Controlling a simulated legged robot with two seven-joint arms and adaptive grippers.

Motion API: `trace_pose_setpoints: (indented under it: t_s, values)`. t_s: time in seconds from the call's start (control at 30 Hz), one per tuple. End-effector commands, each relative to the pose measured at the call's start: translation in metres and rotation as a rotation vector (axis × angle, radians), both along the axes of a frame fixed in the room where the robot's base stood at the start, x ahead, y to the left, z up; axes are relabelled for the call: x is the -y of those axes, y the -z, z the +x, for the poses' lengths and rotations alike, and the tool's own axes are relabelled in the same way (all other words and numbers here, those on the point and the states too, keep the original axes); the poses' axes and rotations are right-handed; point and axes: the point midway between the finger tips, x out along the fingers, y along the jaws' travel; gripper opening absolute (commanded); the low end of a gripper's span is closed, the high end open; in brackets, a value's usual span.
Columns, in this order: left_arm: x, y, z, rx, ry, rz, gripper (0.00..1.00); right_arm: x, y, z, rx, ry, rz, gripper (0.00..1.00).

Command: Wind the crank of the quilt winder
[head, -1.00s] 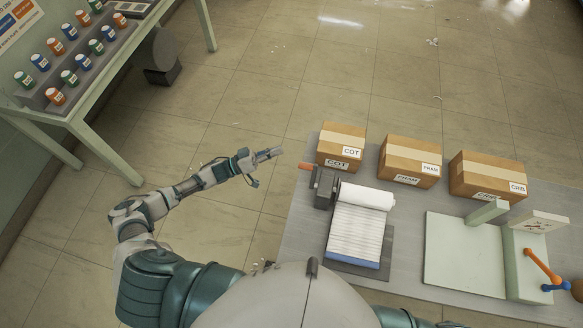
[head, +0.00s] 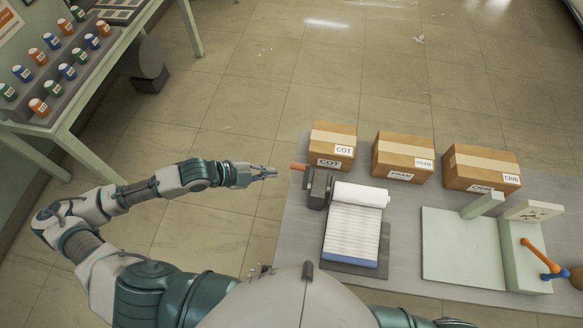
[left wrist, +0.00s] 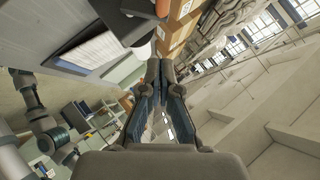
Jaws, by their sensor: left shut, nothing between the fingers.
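The quilt winder stands on the grey table, with a dark grey housing (head: 317,188), a white roll (head: 360,195) and a striped white quilt (head: 351,234) spread down from the roll. Its orange crank handle (head: 299,167) sticks out to the left of the housing, and an orange end also shows at the top of the left wrist view (left wrist: 162,8). My left gripper (head: 273,172) is shut and empty, a short gap left of the handle. Its closed fingers also show in the left wrist view (left wrist: 160,65). My right gripper is not visible.
Boxes labelled COT (head: 331,147), PRAM (head: 402,156) and CRIB (head: 481,168) line the table's far side. A pale green stand (head: 461,243) with an orange-and-blue lever (head: 541,259) is at right. A bench (head: 62,122) with several small jars is at upper left. Floor left of the table is clear.

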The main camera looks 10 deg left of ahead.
Motion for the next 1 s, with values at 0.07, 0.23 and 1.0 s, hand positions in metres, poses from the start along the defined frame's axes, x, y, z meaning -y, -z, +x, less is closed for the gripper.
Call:
trace_pose_setpoints:
  t_s: [0.07,0.23,1.0]
  values:
    - [0.013,0.008,0.007,-0.001,0.002,-0.006,0.0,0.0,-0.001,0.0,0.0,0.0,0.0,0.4]
    - [0.041,0.028,0.024,-0.001,0.001,-0.007,0.0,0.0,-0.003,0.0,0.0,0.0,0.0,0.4]
    - [0.055,0.072,0.061,0.001,-0.002,-0.003,0.0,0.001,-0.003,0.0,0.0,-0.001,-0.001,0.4]
